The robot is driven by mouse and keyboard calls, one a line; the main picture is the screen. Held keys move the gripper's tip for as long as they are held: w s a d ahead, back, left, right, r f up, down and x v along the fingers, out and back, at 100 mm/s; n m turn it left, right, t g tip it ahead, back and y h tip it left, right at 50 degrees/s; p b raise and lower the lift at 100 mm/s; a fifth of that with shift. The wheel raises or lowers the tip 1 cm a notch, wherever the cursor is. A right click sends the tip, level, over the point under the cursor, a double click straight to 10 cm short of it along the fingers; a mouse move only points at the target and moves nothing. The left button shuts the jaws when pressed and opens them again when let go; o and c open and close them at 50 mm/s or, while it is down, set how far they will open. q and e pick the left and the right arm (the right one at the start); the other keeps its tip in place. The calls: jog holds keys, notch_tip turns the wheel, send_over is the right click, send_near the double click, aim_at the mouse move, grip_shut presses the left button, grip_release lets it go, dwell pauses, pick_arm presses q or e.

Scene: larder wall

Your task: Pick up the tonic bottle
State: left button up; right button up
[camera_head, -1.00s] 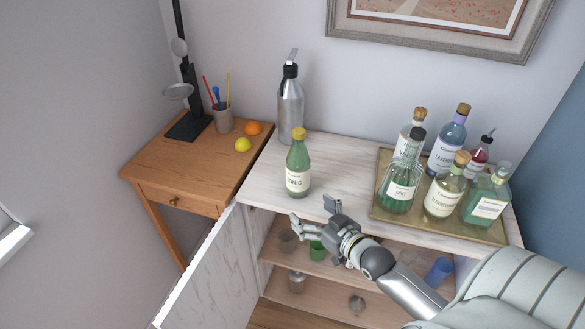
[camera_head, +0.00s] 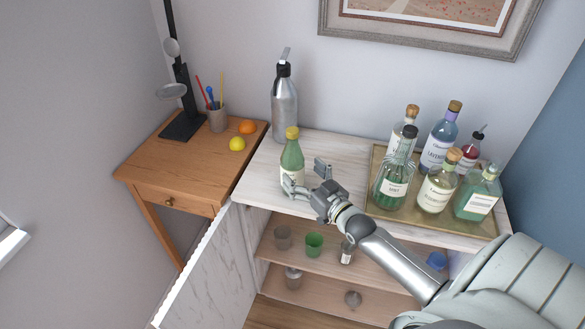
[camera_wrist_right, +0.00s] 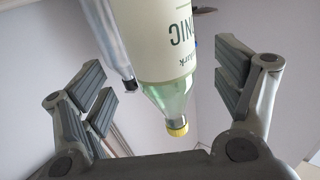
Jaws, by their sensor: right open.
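The tonic bottle (camera_head: 292,155) is green with a yellow cap and a pale label. It stands upright on the white marbled cabinet top (camera_head: 262,178). My right gripper (camera_head: 306,177) is open just in front of the bottle and hides part of its label. In the right wrist view the bottle (camera_wrist_right: 166,50) appears upside down, between the two spread fingers (camera_wrist_right: 165,85) and apart from both. My left gripper is not in view.
A silver siphon bottle (camera_head: 285,108) stands behind the tonic bottle. A gold tray (camera_head: 378,214) with several bottles is at the right. The open cabinet holds small cups on shelves. A wooden table (camera_head: 150,158) with fruit is at the left.

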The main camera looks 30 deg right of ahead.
aim_at(293, 164)
jog(key=shift+w+r, duration=0.2)
jog(key=shift+w, duration=0.25)
jog(key=w, duration=0.1)
jog(key=w+p, duration=0.1)
jog(key=w, duration=0.2)
jog(key=shift+a+f, duration=0.2)
jog(key=shift+f, duration=0.1)
jog(key=shift+c, duration=0.5)
jog(key=c, duration=1.6)
jog(key=shift+r, duration=0.2)
jog(key=shift+c, duration=0.2)
